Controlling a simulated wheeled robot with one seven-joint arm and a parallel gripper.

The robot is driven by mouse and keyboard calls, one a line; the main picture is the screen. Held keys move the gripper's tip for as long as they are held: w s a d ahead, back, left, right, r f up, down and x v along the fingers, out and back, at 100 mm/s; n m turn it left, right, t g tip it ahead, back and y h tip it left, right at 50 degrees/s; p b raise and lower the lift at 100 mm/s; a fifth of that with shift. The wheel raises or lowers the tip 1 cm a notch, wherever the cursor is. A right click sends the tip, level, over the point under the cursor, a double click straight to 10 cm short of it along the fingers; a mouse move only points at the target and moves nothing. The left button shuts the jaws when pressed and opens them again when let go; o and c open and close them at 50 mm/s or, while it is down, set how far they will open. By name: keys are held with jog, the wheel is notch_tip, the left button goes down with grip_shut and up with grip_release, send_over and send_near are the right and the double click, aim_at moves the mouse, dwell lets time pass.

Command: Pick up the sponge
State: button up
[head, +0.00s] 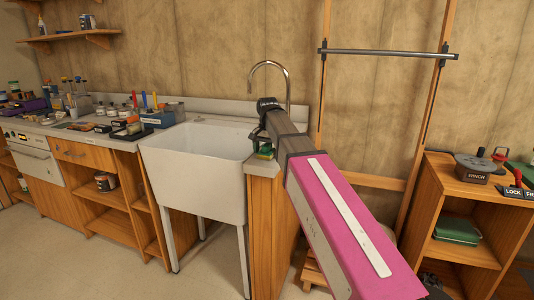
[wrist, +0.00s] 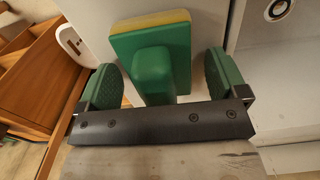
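The sponge (wrist: 178,41) shows in the wrist view as a green block with a yellow layer along its far edge. A narrower green piece stands out from it toward me, between the fingers. My gripper (wrist: 164,77) is open, with one green-padded finger to the left of this piece and one to the right. Gaps show on both sides, and neither pad visibly touches it. In the head view my gripper (head: 262,139) points down at the counter end beside the sink. The green there is small and partly hidden by my arm, so pads and sponge are hard to separate.
A white sink (head: 195,170) with a curved tap (head: 270,66) is just left of my gripper. Jars and tools crowd the counter farther left. A wooden shelf unit (head: 470,225) stands at right, and a metal rail (head: 388,53) crosses the wall.

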aim_at(266, 144)
jog(key=c, duration=0.8)
jog(key=shift+r, duration=0.1)
jog(key=shift+r, duration=0.45)
jog(key=r, duration=0.3)
jog(key=shift+s+a+r, duration=0.3)
jog(key=s+a+r, duration=0.4)
jog(key=s+a, duration=0.1)
jog(key=s+a+r, duration=0.2)
jog(key=s, duration=0.1)
jog(key=shift+a+r, duration=0.2)
jog(key=shift+o, duration=0.2)
jog(key=shift+w, duration=0.1)
